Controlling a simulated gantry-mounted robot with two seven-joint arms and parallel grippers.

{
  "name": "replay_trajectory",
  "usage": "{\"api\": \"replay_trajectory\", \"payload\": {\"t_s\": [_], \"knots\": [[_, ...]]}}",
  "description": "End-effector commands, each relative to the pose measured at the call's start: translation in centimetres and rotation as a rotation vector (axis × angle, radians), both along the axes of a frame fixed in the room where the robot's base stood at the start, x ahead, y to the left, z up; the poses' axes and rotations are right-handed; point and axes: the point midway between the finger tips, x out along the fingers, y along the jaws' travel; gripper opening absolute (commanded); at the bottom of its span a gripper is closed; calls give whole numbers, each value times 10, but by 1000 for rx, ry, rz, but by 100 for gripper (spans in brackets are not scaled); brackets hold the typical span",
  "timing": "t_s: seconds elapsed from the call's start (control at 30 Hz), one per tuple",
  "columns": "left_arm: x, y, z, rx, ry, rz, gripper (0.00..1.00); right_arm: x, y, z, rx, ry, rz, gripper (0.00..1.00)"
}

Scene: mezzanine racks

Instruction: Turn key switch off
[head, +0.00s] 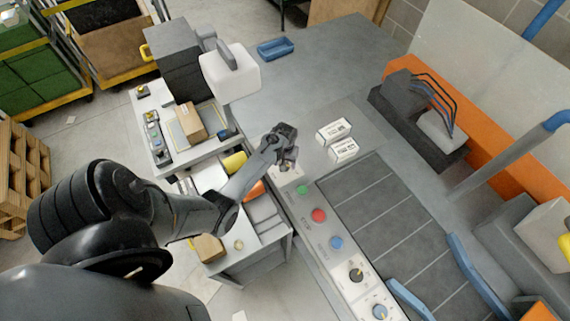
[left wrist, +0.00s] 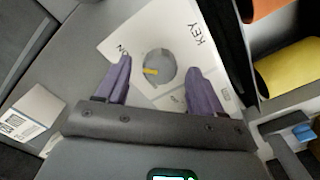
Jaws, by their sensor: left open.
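The key switch (left wrist: 160,68) is a round grey knob with a yellow pointer mark, on a white plate (left wrist: 205,62) printed KEY. In the left wrist view the mark is on the knob's left side, near the ON label. Other print at the plate's lower right is too small to read. My left gripper (left wrist: 159,92) is open, one purple-grey finger on each side of the knob, apparently not touching it. In the head view my left gripper (head: 285,148) is over the far end of the button panel and hides the knob. My right gripper is not in view.
The panel also carries a green button (head: 303,190), a red button (head: 319,215), a blue button (head: 337,242) and rotary knobs (head: 357,274). White boxes (head: 333,130) lie on the grey table beside it. An open drawer unit (head: 255,225) stands left of the panel.

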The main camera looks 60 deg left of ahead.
Motion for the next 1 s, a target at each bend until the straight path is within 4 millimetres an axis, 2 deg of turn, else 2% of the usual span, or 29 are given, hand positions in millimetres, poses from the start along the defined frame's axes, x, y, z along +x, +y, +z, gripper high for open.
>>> {"api": "replay_trajectory", "payload": {"t_s": [0.2,0.47,0.83,1.0], "knots": [[0,0,-11,1,-1,0,67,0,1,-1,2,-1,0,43],[0,0,-11,1,-1,0,67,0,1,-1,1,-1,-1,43],[0,0,-11,0,0,0,12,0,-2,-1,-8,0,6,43],[0,0,-11,0,0,7,11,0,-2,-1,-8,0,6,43]]}}
